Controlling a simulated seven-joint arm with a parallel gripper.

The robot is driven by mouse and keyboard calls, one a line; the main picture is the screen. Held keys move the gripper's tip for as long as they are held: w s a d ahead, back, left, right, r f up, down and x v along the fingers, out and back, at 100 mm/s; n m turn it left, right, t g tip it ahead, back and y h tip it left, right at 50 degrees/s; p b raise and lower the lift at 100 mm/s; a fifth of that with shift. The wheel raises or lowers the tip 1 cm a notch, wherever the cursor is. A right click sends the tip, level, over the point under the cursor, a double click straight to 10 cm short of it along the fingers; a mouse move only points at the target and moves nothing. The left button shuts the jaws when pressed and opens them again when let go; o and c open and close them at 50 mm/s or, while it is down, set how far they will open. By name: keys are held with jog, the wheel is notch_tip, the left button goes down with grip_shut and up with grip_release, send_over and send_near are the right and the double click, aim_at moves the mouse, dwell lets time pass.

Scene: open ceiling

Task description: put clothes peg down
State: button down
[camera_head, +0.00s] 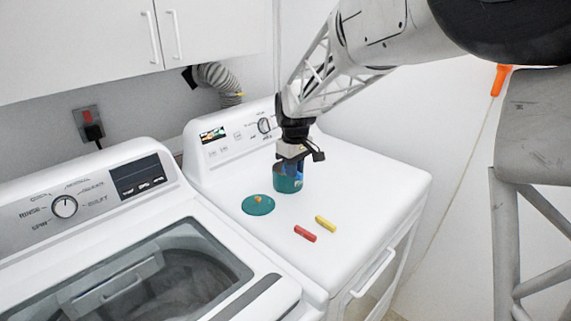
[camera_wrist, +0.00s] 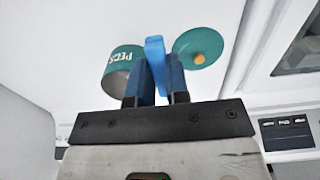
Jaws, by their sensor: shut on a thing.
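My gripper (camera_wrist: 158,85) is shut on a blue clothes peg (camera_wrist: 154,58), which stands out beyond the fingertips. In the head view my gripper (camera_head: 293,160) is low over the dryer top, at the upper part of a teal pot (camera_head: 288,185) and partly covering it. In the wrist view the teal pot (camera_wrist: 125,58), lettered "PEGS", is left of the peg, its open mouth towards me. I cannot tell whether the peg is over the mouth or beside it. A red peg (camera_head: 305,234) and a yellow peg (camera_head: 326,223) lie on the dryer, right of the pot.
A teal lid (camera_head: 256,208) with an orange knob lies flat left of the pot; it also shows in the wrist view (camera_wrist: 187,42). The white dryer top (camera_head: 375,190) is clear to the right. A washer (camera_head: 120,220) stands at left. The dryer's control panel (camera_head: 225,140) rises behind.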

jog(key=w+a+f, duration=0.1)
jog(key=w+a, duration=0.1)
jog(key=w, duration=0.9)
jog(key=shift+a, duration=0.15)
jog(key=shift+f, duration=0.1)
jog(key=shift+f, duration=1.7)
jog(key=shift+f, duration=0.6)
jog(key=c, duration=1.1)
grip_release()
jog(key=shift+r, duration=0.15)
notch_tip(320, 180, up, 13)
